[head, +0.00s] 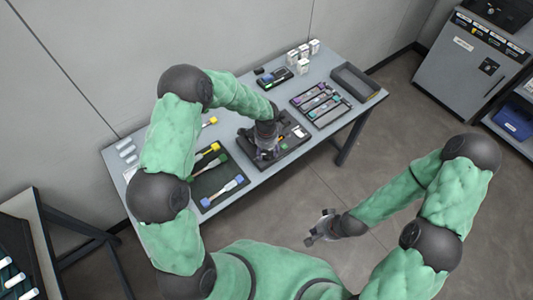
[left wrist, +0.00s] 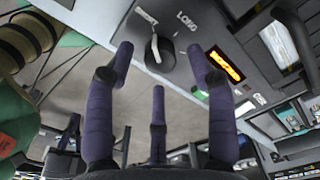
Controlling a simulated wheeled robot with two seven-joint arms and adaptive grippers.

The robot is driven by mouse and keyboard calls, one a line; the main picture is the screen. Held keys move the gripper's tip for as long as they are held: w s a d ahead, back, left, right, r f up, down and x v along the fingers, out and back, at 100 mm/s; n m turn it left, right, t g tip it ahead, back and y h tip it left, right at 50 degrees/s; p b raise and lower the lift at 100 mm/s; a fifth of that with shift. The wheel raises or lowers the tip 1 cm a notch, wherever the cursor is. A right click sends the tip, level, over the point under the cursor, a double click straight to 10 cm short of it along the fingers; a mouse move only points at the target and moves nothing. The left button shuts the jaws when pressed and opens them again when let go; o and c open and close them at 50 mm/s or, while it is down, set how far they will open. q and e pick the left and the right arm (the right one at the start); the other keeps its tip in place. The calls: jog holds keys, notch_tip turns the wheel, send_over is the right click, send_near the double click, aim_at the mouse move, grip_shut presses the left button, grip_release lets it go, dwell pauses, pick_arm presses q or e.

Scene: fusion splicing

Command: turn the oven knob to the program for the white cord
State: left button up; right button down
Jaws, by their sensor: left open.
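The oven knob (left wrist: 154,50) is a dark round dial with a paler pointer, near the top of the left wrist view. It sits on a grey panel, beside printed lettering. My left gripper (left wrist: 160,62) is open, its purple fingers apart with the knob just beyond and between their tips. No contact shows. In the head view my left gripper (head: 264,152) is low over a dark device tray (head: 291,140) on the table; the knob is hidden there. My right gripper (head: 322,228) hangs over the floor in front of the table, fingers spread, empty. I cannot tell which cord is white.
An orange display (left wrist: 226,66) glows right of the knob. A dark mat (head: 211,188) with cords with yellow, green and blue ends lies left. A sorting tray (head: 321,106), an empty dark bin (head: 356,82) and small white boxes (head: 303,54) stand right and behind.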

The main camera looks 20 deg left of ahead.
pick_arm(q)
jog(key=shift+f, duration=0.85)
grip_shut()
jog(key=shift+m, duration=0.5)
jog(key=m+p, duration=0.2)
jog(key=m, duration=0.2)
jog(key=shift+r+m, duration=0.1)
jog(key=shift+m, duration=0.2)
jog(key=shift+m+p, duration=1.1)
jog(key=shift+m, duration=1.5)
